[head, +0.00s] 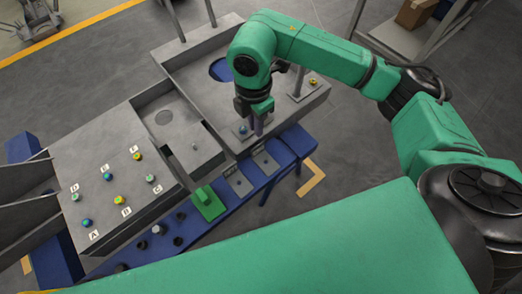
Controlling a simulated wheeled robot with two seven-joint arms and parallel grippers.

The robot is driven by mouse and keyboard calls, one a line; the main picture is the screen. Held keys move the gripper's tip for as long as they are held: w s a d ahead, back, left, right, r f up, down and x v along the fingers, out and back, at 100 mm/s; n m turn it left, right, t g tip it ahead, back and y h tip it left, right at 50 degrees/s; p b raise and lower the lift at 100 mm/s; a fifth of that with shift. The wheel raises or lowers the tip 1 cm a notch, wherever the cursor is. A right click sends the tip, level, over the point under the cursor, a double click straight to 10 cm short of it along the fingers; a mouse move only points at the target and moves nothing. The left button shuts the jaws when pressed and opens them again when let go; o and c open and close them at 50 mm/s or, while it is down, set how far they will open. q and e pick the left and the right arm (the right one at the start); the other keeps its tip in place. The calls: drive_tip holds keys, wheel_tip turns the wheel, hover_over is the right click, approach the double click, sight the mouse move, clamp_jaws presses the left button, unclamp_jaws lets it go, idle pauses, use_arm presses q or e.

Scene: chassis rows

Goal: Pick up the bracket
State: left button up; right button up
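A small green piece (207,203) with a flat base and a raised part lies on the blue bench in front of the grey chassis units; it looks most like the bracket, but I cannot be sure. My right gripper (256,119) points down over the front edge of the right-hand grey tray (183,72), to the right of and behind the green piece, apart from it. A purplish upright part shows below the gripper, beside a blue knob (243,129). Whether the fingers are open or shut is unclear. My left gripper is not in view.
A grey panel (73,158) with labels A to F carries several coloured knobs. Two grey plates (239,183) (265,161) lie on the blue bench (282,156). Posts rise from the right-hand tray. Small black parts (158,229) lie at the bench front. A shelf with a cardboard box (414,13) stands behind.

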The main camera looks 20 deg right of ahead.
sight(258, 145)
drive_tip(key=f, duration=0.5)
drive_tip(key=f+p, duration=0.1)
drive_tip(key=f, duration=0.5)
drive_tip(key=shift+s+d+f, duration=0.15)
drive_tip(key=shift+d+f, duration=0.05)
drive_tip(key=shift+f, duration=0.5)
clamp_jaws()
idle(0.5)
